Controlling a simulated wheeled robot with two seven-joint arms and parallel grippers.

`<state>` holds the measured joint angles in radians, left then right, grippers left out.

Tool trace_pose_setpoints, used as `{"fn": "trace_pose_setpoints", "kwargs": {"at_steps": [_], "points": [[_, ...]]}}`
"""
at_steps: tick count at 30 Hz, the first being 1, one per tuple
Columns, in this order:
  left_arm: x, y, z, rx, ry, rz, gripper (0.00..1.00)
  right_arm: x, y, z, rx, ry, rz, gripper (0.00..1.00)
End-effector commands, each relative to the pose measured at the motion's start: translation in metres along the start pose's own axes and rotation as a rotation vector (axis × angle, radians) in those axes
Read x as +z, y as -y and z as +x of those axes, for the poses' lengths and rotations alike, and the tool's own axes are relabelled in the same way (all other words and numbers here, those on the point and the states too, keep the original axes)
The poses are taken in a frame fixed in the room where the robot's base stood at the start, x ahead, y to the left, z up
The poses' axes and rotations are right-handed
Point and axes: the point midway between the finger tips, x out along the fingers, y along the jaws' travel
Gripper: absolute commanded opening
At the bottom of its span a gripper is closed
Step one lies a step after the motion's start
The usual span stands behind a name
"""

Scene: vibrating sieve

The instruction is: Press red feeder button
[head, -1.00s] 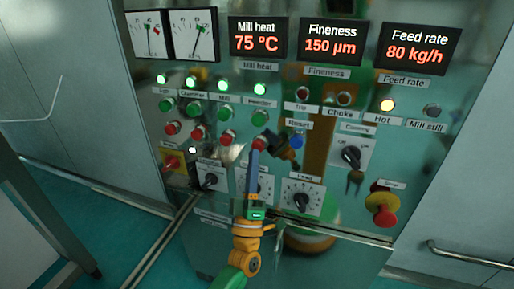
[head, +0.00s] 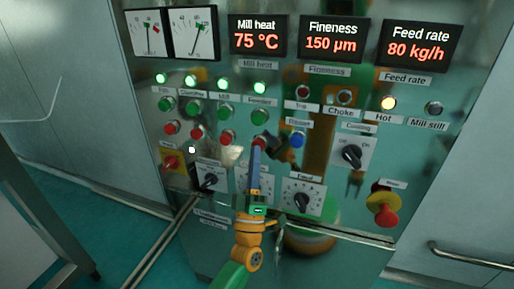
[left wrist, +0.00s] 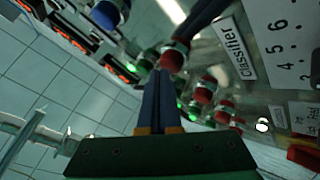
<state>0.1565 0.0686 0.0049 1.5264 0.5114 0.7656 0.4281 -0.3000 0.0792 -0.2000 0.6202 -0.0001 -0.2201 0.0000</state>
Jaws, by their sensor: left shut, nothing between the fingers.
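The red feeder button (head: 260,143) sits on the panel, at the bottom of the column marked Feeder. Above it are the green feeder button (head: 260,117) and a lit green lamp (head: 260,88). My left gripper (head: 256,150) is shut and empty, its fingers pointing up at the red button and covering its lower edge. In the left wrist view the shut fingertips (left wrist: 160,75) are right by a red button (left wrist: 174,56). I cannot tell whether they touch it. My right gripper is not in view.
Other red buttons (head: 227,136) stand close on the left, and a blue button (head: 296,140) on the right. Knobs (head: 303,200) lie below, and a red emergency mushroom button (head: 384,215) is at the lower right.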

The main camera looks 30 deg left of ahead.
Motion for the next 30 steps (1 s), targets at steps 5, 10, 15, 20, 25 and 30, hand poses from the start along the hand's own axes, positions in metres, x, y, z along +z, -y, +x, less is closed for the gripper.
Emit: {"fn": "trace_pose_setpoints", "kwargs": {"at_steps": [5, 10, 15, 20, 25, 30], "points": [[0.0013, 0.0015, 0.0014, 0.000, 0.000, 0.000, 0.00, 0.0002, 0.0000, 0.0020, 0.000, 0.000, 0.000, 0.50], [0.0024, 0.0026, 0.0027, 0.000, 0.001, 0.000, 0.00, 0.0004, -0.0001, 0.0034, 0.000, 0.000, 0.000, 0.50], [0.0033, 0.0035, 0.0042, 0.000, 0.000, 0.000, 0.00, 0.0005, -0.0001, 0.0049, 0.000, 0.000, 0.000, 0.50], [0.0034, 0.0034, 0.0051, 0.000, 0.000, 0.000, 0.00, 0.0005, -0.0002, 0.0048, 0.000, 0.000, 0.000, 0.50], [0.0033, 0.0033, 0.0050, 0.000, 0.000, 0.000, 0.00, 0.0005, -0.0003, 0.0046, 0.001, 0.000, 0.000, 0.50], [0.0006, 0.0001, 0.0021, 0.000, 0.001, 0.000, 0.00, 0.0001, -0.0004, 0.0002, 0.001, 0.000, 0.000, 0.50]]}}
